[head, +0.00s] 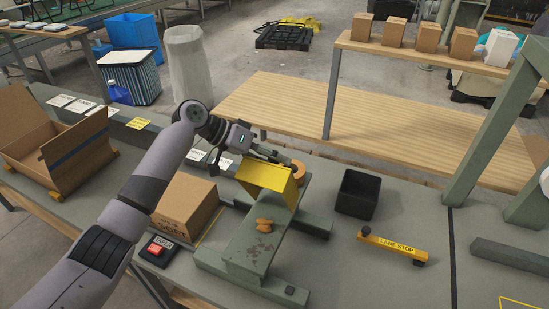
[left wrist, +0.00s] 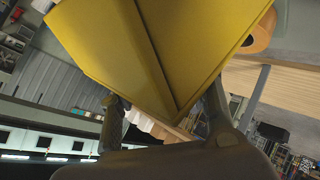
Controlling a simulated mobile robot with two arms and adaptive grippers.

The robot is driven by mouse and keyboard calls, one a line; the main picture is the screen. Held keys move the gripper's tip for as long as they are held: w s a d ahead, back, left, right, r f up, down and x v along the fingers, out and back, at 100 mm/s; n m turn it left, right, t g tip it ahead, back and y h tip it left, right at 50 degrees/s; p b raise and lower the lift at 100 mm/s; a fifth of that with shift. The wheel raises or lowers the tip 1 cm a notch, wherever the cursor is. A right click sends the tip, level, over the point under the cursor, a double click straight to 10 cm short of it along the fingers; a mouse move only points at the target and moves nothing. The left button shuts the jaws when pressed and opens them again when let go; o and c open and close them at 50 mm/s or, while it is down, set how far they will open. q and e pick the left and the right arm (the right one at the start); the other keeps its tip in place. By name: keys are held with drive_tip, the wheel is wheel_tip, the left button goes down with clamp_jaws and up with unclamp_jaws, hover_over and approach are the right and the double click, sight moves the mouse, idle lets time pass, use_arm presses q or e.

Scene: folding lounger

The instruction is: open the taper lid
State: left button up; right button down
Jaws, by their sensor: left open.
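The yellow lid (head: 264,177) sits on the green taper (head: 252,243) in the middle of the bench, above its arm. Its bent yellow panels fill the top of the left wrist view (left wrist: 140,45). An orange roll (head: 298,169) is beside the lid, partly hidden by it; it also shows in the left wrist view (left wrist: 260,35). My left gripper (head: 268,154) is at the lid's far edge. Its fingers are apart in the left wrist view (left wrist: 164,112), with the lid's corner showing between them. Contact cannot be told. My right gripper is not in view.
A closed carton (head: 184,207) and a red button box (head: 156,250) stand left of the taper. A black bin (head: 357,194) and a yellow lane stop bar (head: 393,246) are to its right. An open carton (head: 62,145) is far left. Small boxes line a shelf behind.

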use_arm(q)
drive_tip(key=v, duration=1.2)
